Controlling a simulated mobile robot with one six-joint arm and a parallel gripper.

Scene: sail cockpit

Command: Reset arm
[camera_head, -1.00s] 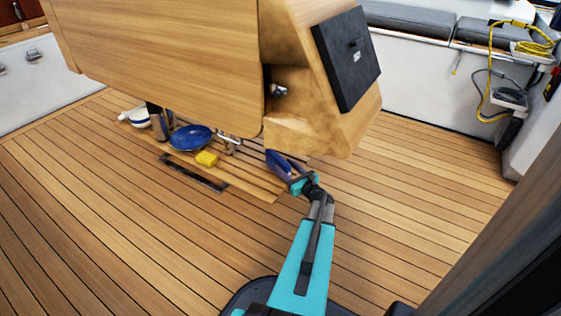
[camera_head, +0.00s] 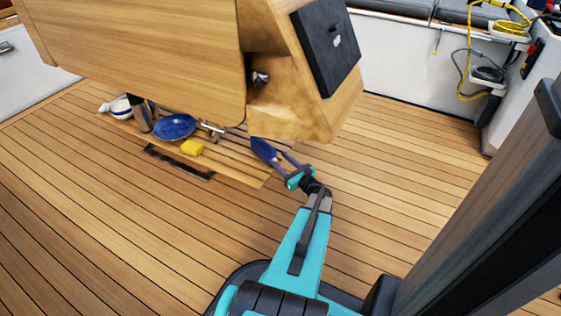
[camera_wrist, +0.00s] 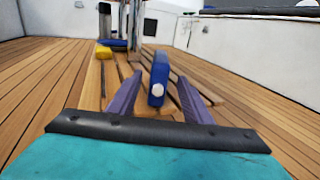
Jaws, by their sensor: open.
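My gripper (camera_head: 277,156) is at the end of my teal arm, low over the deck and just right of the wooden table's lower end. Its jaws are open, with two purple-blue fingers apart in the wrist view (camera_wrist: 160,92). A blue object (camera_head: 262,150) is at the fingertips. In the wrist view it is an upright blue block with a round white spot (camera_wrist: 158,78), seen between the fingers with a gap on each side. I cannot tell whether it stands between the fingers or just beyond them.
The wooden table (camera_head: 140,50) overhangs the deck at upper left. Under its edge are a blue plate (camera_head: 174,126), a yellow sponge (camera_head: 192,147), a metal cylinder and a white-and-blue item. A dark slot (camera_head: 178,162) lies in front. Open deck (camera_head: 400,170) is at right.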

